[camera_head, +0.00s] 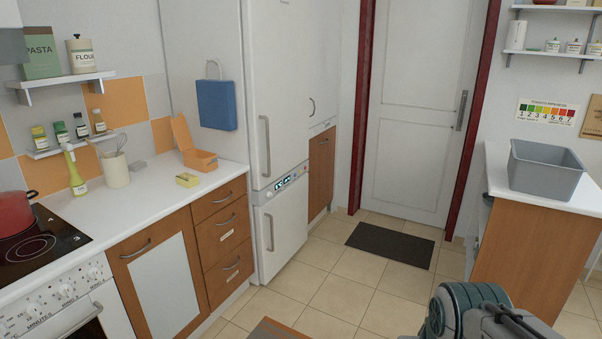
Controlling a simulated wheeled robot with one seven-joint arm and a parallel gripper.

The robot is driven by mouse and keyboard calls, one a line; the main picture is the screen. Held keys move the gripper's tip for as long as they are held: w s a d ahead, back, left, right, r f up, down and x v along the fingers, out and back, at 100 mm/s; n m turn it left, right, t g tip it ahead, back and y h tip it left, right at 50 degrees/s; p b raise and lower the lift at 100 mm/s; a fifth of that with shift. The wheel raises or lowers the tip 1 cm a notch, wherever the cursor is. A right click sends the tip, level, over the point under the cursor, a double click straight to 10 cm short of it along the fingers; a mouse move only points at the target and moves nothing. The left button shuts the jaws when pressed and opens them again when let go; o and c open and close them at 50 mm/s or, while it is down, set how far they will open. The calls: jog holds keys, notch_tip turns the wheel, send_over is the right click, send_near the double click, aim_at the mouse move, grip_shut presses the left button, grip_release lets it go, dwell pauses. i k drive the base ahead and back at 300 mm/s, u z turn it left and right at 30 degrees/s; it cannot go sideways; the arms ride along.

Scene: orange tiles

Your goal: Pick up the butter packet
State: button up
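My gripper cannot be made out in the head view. Only a grey and teal part of my arm shows at the bottom right, far from the packet and over the floor.
An open orange box (196,150), a utensil crock (116,170) and an oil bottle (74,172) stand near the packet. A red pot (14,212) is on the stove at left. A grey bin (545,170) sits on the right counter. The tiled floor (340,295) between is mostly clear.

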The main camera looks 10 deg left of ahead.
aim_at(186, 179)
jog(key=u, duration=0.35)
jog(key=i, duration=1.85)
jog(key=u, duration=1.2)
jog(key=i, duration=1.75)
jog(key=u, duration=0.6)
